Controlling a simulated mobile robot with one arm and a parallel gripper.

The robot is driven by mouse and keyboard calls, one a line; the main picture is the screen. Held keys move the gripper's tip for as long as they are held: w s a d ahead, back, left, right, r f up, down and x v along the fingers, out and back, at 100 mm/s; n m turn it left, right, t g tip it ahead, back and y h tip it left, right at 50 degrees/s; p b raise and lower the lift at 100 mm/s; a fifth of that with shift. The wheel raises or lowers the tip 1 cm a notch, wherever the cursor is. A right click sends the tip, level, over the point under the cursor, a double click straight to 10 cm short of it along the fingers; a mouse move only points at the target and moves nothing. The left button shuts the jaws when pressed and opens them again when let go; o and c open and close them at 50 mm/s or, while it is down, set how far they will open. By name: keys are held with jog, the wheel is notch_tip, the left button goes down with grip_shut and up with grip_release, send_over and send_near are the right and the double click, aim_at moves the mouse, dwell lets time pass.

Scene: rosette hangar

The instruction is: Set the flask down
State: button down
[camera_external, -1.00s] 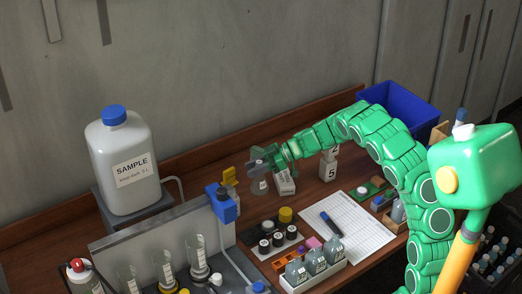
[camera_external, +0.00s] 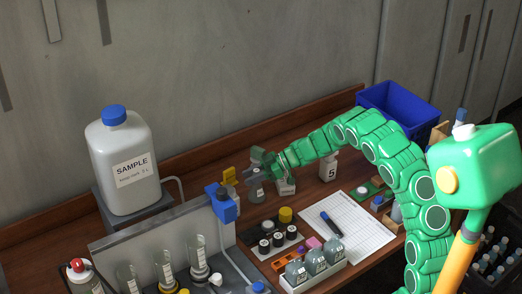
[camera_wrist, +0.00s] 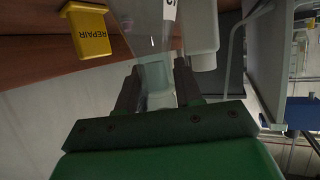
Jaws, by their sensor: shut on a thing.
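My gripper (camera_external: 262,164) is at the end of the green arm, over the back part of the wooden bench. It is shut on a clear flask (camera_external: 257,189) with a pale label, which hangs below the fingers in the external view. In the wrist view the see-through flask (camera_wrist: 155,68) sits between the two dark fingers (camera_wrist: 158,92). I cannot tell whether its base touches the bench. The gripper partly hides the flask's upper part.
A yellow block (camera_external: 229,176) marked REPAIR in the wrist view (camera_wrist: 88,34) stands left of the flask. A small white labelled item (camera_external: 286,187) is close on its right.

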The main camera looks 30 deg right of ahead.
jog(key=shift+f, duration=0.1)
jog(key=c, duration=0.8)
grip_release()
jog(key=shift+o, duration=0.2)
jog(key=shift+s+d+r, duration=0.2)
jog(key=shift+d+r, duration=0.1)
jog(key=shift+d, duration=0.15)
jog(key=shift+v, duration=1.05)
notch_tip(320, 180, up, 6)
jog(key=shift+f, duration=0.1)
jog(key=shift+r, duration=0.6)
